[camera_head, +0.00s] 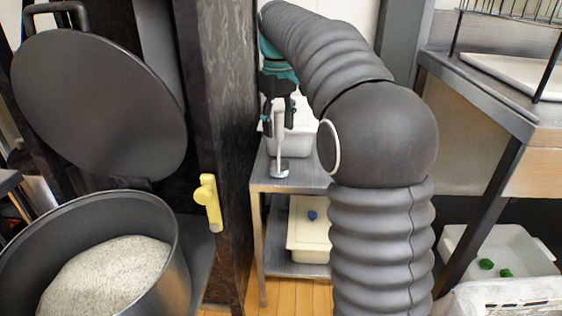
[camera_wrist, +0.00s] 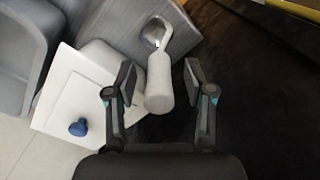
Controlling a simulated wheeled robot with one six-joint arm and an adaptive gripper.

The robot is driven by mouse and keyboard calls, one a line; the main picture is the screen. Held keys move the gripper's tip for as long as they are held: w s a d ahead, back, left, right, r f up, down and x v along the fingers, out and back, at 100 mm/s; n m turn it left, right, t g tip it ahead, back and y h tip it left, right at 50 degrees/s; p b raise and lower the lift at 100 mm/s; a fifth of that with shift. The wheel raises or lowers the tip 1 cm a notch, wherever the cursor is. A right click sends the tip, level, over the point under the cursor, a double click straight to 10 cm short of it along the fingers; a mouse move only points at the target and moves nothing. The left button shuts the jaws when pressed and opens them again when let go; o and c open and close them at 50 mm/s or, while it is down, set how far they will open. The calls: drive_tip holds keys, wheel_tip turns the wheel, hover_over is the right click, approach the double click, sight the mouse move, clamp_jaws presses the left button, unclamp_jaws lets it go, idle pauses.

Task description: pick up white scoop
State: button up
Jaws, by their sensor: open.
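The white scoop (camera_wrist: 159,82) shows in the wrist view with its thick pale handle between my open fingers. Its narrow neck leads up to a round head over the grey shelf surface. My gripper (camera_wrist: 160,88) is open, with one finger on each side of the handle and a gap on both sides. In the head view the scoop (camera_head: 279,135) stands upright over the metal shelf, its flat round foot at the shelf top. My gripper (camera_head: 278,100) is above it, around the handle's upper end, and partly hidden by its own parts.
A dark post (camera_head: 226,130) stands close left of the scoop. A white container (camera_head: 302,139) is behind it on the shelf. A lidded white box with a blue knob (camera_head: 310,238) sits on the lower shelf. A large pot of rice (camera_head: 165,235) is at left.

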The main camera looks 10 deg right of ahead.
clamp_jaws()
drive_tip(key=shift+r, duration=0.15)
